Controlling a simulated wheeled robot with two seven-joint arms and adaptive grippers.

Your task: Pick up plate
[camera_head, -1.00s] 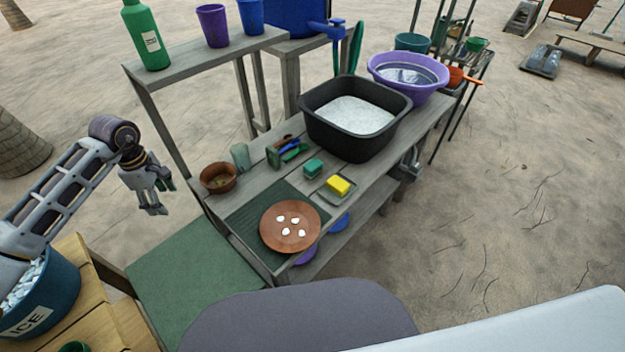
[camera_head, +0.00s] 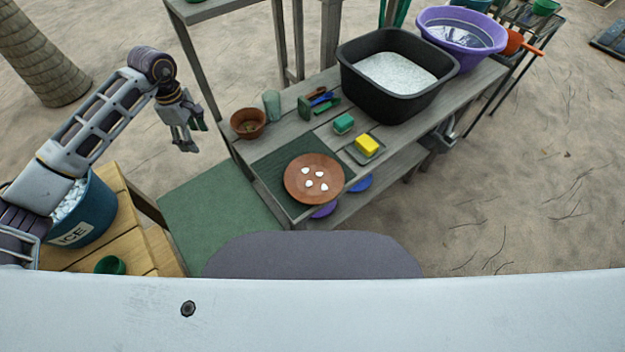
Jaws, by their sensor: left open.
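A round brown plate (camera_head: 314,191) with several small white pieces on it lies on a dark green ribbed mat (camera_head: 270,172) at the near end of the grey wooden table. My left gripper (camera_head: 187,146) is open and empty. It hangs in the air to the left of the table, apart from the plate and pointing down. My right gripper is out of view.
A brown bowl (camera_head: 248,134), a yellow sponge on a tray (camera_head: 367,146) and a green sponge (camera_head: 343,123) stand near the plate. A black basin (camera_head: 360,88) is farther back. A blue ice bucket (camera_head: 92,224) stands at left.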

